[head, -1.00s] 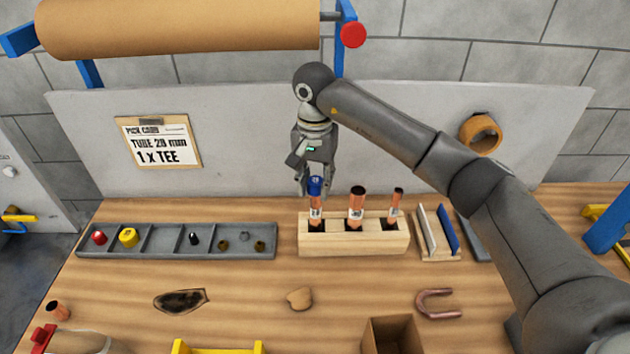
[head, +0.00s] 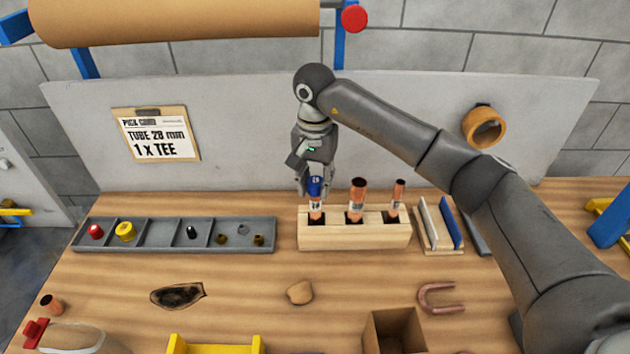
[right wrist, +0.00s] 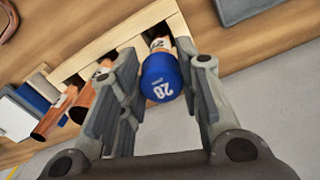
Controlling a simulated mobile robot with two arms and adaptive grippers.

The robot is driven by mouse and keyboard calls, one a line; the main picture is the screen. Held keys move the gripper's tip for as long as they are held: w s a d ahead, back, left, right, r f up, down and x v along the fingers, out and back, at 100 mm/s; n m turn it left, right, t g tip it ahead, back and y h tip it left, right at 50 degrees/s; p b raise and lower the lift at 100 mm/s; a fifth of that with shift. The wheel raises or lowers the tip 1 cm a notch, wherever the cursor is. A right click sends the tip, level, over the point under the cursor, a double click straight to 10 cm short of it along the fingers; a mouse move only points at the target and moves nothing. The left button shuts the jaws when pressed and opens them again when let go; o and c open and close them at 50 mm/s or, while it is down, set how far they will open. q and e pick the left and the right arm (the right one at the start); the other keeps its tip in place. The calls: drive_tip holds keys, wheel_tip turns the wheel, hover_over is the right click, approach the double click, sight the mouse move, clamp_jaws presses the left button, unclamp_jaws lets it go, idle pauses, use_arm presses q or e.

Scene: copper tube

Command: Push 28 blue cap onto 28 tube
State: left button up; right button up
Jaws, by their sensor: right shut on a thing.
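The blue cap (head: 316,187), marked 28, sits at the top of the leftmost copper tube (head: 316,206) in the wooden rack. My right gripper (head: 314,185) is above that tube, pointing down, with its fingers shut on the cap. In the right wrist view the cap (right wrist: 160,78) lies between the two fingers (right wrist: 165,85), with the tube (right wrist: 160,44) directly beyond it, in line. The fingers and cap hide the tube's rim, so I cannot tell how far the cap is on. My left gripper is not in view.
The wooden rack (head: 345,240) holds two other open copper tubes to the right. A grey compartment tray (head: 165,248) with small caps and fittings stands at left. A slotted stand (head: 437,247) is at right. An open cardboard box (head: 375,345) is in front.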

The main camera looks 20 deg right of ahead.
sight(315, 183)
drive_tip(key=o, duration=0.8)
drive_tip(key=shift+c, duration=0.2)
wheel_tip(315, 183, up, 8)
drive_tip(key=shift+f, duration=0.25)
drive_tip(key=shift+s+f, duration=0.1)
